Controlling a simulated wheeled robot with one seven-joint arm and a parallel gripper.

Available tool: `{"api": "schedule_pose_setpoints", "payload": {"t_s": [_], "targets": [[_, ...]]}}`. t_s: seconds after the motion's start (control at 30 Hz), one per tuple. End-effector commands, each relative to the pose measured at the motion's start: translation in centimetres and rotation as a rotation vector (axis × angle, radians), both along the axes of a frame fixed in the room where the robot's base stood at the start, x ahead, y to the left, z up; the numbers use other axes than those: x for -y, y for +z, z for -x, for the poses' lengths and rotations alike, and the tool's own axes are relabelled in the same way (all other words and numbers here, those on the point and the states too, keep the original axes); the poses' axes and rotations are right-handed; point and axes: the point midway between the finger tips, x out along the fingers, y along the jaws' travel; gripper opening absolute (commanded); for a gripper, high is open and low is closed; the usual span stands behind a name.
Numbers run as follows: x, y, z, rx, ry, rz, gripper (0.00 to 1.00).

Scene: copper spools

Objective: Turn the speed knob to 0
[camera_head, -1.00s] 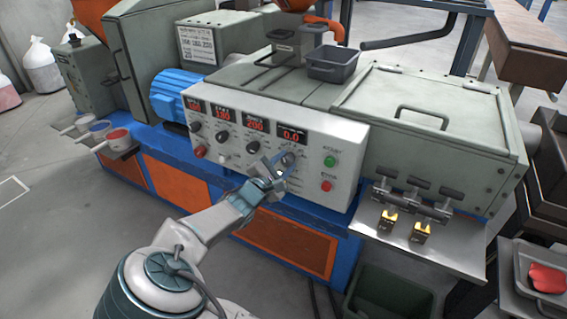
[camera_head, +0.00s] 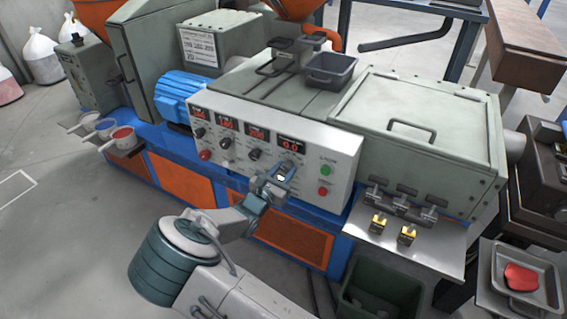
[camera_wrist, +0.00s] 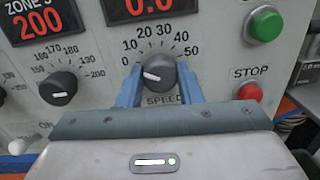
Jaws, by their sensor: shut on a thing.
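The black speed knob (camera_wrist: 158,73) sits on the white control panel under a dial marked 0 to 50. Its white pointer line points left and slightly up, near the 0 end of the scale. The blue fingers of my gripper (camera_wrist: 161,84) are on both sides of the knob and shut on it. In the head view my gripper (camera_head: 284,166) reaches the right part of the panel (camera_head: 340,165) and hides most of the knob. The red display (camera_head: 291,145) above it reads 0.0.
A green button (camera_wrist: 265,24) and a red stop button (camera_wrist: 249,92) lie right of the knob. Another black knob (camera_wrist: 58,89) is to the left. A metal shelf (camera_head: 445,250) with yellow-tipped fittings juts out at the lower right.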

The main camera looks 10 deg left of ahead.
Motion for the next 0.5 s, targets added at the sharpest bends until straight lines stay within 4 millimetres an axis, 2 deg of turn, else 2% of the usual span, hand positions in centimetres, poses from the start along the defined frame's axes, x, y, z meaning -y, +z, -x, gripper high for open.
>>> {"api": "schedule_pose_setpoints", "payload": {"t_s": [0.2, 0.5], "targets": [[0.00, 0.31, -0.01, -0.039, 0.000, 0.140, 0.09], [-0.05, 0.12, 0.02, -0.069, 0.002, 0.248, 0.09]]}}
